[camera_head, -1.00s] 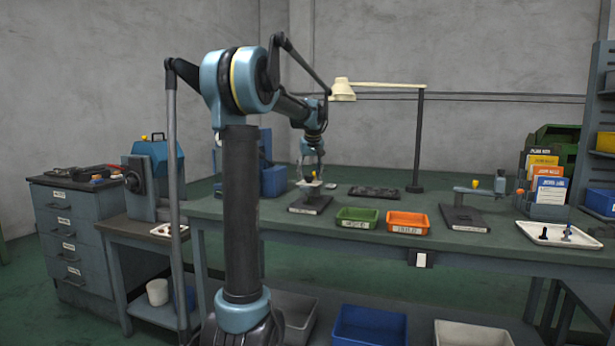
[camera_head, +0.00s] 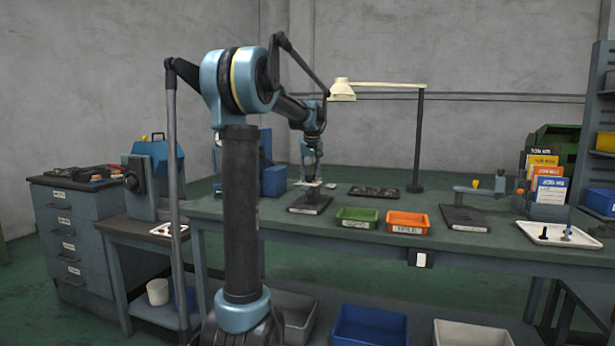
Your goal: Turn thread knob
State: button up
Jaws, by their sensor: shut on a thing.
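My gripper (camera_head: 312,175) is at the end of my arm, pointing down over a small dark fixture (camera_head: 309,206) on the green workbench. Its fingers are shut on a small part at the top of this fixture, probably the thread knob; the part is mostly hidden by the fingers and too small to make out. A similar fixture (camera_head: 464,218) with a grey arm and a small yellow knob (camera_head: 475,184) stands to the right on the bench, apart from my gripper.
A green bin (camera_head: 357,224) and an orange bin (camera_head: 408,230) stand at the bench's (camera_head: 520,256) front. A desk lamp (camera_head: 417,140) rises behind them. A dark tray (camera_head: 373,192) lies at the back. A white tray (camera_head: 530,238) with small parts is at the right.

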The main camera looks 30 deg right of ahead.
jog(key=m+h, duration=0.1)
jog(key=m, duration=0.1)
jog(key=m+g, duration=0.1)
jog(key=m, duration=0.2)
jog(key=shift+w+a+h, duration=0.15)
jog(key=shift+a+h, duration=0.05)
jog(key=shift+h, duration=0.2)
jog(key=m+g, duration=0.1)
jog(key=m, duration=0.2)
jog(key=m+g, duration=0.1)
jog(key=m, duration=0.2)
jog(key=shift+w+a+h, duration=0.1)
jog(key=shift+w+h, duration=0.05)
jog(key=shift+h, duration=0.25)
jog(key=o, duration=1)
jog(key=v, duration=1.2)
jog(key=shift+w, duration=0.25)
